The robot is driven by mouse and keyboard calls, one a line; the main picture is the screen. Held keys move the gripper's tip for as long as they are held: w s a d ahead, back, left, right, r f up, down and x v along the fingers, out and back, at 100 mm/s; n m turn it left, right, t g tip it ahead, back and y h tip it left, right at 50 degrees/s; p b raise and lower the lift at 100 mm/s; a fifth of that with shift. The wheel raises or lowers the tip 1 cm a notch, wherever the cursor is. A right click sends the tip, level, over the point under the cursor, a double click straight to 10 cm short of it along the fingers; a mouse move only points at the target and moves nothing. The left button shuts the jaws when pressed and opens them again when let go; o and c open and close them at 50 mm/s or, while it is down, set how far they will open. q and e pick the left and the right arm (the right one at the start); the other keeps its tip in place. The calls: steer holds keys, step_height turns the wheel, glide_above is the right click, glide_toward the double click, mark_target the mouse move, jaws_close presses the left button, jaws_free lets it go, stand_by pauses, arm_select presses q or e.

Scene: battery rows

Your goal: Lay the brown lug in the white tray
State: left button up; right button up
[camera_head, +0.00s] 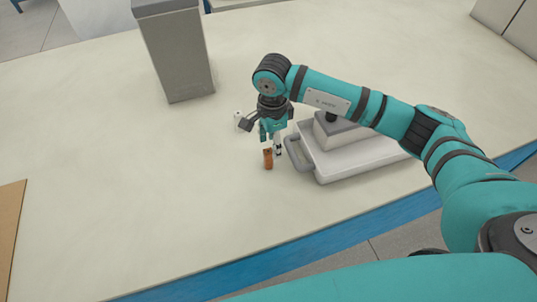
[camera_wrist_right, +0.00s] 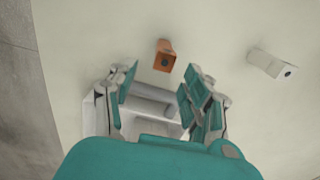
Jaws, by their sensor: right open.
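The brown lug (camera_head: 268,160) stands on the pale table, left of the white tray. It shows in the right wrist view (camera_wrist_right: 165,57), just beyond my fingertips and roughly between their lines. My right gripper (camera_head: 271,146) is open and empty, pointing down close to the lug; I cannot tell if it touches. It also shows in the right wrist view (camera_wrist_right: 160,84) with its fingers apart. The white tray (camera_head: 352,168) has a handle at its left end, and that end shows between and below my fingers in the wrist view (camera_wrist_right: 151,108). My left gripper is out of view.
A grey-topped box (camera_head: 338,134) is in or behind the tray, partly hidden by my right arm. A small white lug (camera_wrist_right: 266,63) lies near the gripper. A tall grey block (camera_head: 178,55) stands at the back. The table's left middle is clear; a brown board (camera_head: 10,225) is at far left.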

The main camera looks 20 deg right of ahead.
mark_target(271, 159)
step_height(271, 159, down, 3)
steer(key=shift+r, duration=0.15)
step_height(271, 159, down, 4)
steer(key=shift+w+a+f+p, duration=0.1)
steer(key=shift+w+a+p, duration=0.05)
steer(key=shift+p, duration=0.95)
steer(key=shift+f, duration=0.55)
jaws_close()
